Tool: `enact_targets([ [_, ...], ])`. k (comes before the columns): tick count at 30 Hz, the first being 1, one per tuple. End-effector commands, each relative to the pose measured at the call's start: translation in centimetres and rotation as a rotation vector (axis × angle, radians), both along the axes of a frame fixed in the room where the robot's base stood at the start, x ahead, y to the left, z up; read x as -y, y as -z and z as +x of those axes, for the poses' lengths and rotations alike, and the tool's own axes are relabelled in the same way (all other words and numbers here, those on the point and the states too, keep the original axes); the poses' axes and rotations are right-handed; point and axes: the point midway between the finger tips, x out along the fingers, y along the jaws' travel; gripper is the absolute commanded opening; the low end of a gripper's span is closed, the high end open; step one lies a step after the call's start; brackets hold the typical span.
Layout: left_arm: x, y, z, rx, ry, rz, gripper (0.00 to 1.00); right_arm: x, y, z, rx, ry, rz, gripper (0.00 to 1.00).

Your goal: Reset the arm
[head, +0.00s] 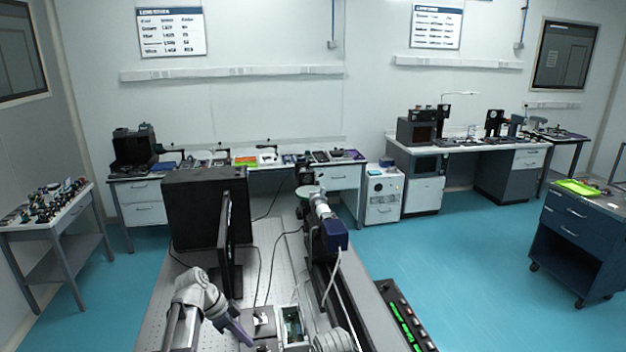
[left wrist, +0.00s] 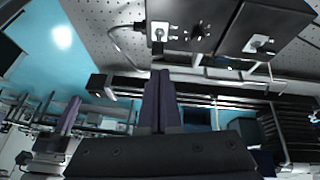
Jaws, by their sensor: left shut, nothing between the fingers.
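My left arm comes in at the lower left of the head view, over the near part of the perforated optical table (head: 180,262). Its left gripper (head: 248,341) points down and right, close to a small mount on the table. In the left wrist view, the purple fingers of the left gripper (left wrist: 159,76) lie together with nothing between them. A white rounded part at the bottom edge of the head view may belong to my right arm. No right gripper fingers show.
A dark upright panel (head: 226,230) and a large black box (head: 205,205) stand beyond my left arm. A rail with a blue-ended device (head: 335,236) runs to its right. Cables cross the table. A green-lit black strip (head: 405,318) lies at right. Blue floor (head: 470,260) is open farther right.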

Motion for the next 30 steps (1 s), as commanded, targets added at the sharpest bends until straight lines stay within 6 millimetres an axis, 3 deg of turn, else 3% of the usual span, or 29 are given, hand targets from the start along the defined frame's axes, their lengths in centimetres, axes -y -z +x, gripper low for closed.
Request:
enact_targets([
  [8,5.0,4.0,-4.8,-0.154,-0.162,0.135,0.00,0.0,2.8,0.0,0.000,-0.003,-0.001,0.00],
  [15,9.7,9.0,-12.2,-0.270,-0.464,0.367,0.00,0.0,6.6,0.0,0.000,-0.007,-0.002,0.00],
  [19,11.0,10.7,-15.4,-0.271,-0.646,0.472,0.00,0.0,8.1,0.0,0.000,-0.010,-0.002,0.00],
  [24,11.6,11.7,-17.7,-0.245,-0.805,0.540,0.00,0.0,9.1,0.0,-0.001,-0.012,-0.002,0.00],
  [30,11.8,11.8,-18.2,-0.231,-0.868,0.559,0.00,0.0,9.3,0.0,0.000,-0.013,-0.003,0.00],
])
